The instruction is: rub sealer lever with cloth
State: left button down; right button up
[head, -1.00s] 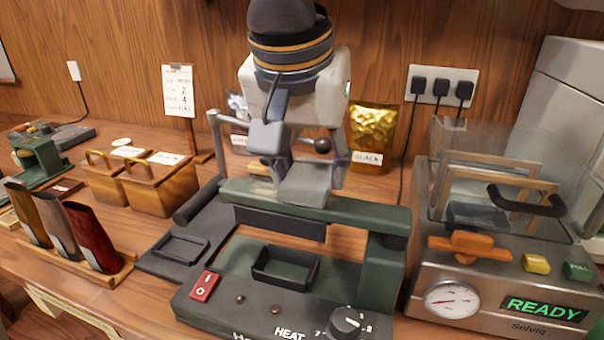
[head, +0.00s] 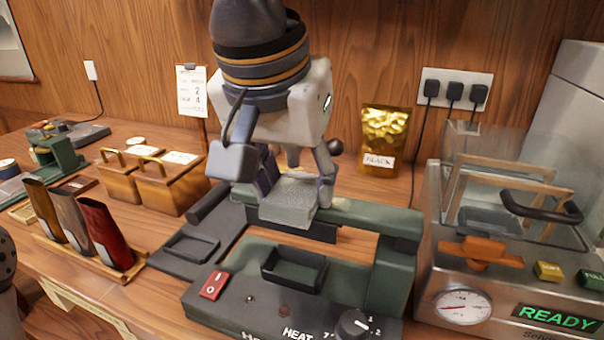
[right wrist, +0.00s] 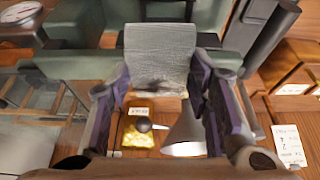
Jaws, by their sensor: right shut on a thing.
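The sealer has a green lever bar (head: 375,220) across its top, above a dark base with a red switch and a HEAT dial. My right gripper (head: 292,180) is over the left half of this bar, shut on a grey folded cloth (head: 287,202). The cloth overlaps the bar in the head view; whether it presses on it I cannot tell. In the right wrist view the cloth (right wrist: 160,55) spans between the fingers, with green sealer parts behind it. A black ball knob (head: 336,146) shows just right of the gripper.
Right stands a vacuum machine (head: 475,260) with a READY display. A gold pouch (head: 384,140) stands behind the sealer. Left are wooden boxes (head: 170,188), a rack of pouches (head: 100,235) and a flat dark tray (head: 190,248). A sign (head: 192,92) stands at the back.

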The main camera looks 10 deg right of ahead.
aim_at(296, 171)
jog(key=shift+w+a+f, duration=0.1)
jog(key=shift+w+a, duration=0.3)
jog(key=shift+a, duration=0.15)
jog(key=shift+w+d, duration=0.6)
jog(key=shift+w, duration=0.25)
jog(key=shift+w+d, duration=0.55)
jog(key=shift+w, duration=0.25)
jog(key=shift+r, duration=0.2)
notch_tip(296, 171, up, 6)
jog(key=shift+s+a, duration=0.1)
jog(key=shift+c, duration=0.5)
jog(key=shift+r, duration=0.1)
notch_tip(296, 171, up, 3)
jog(key=shift+f, duration=0.1)
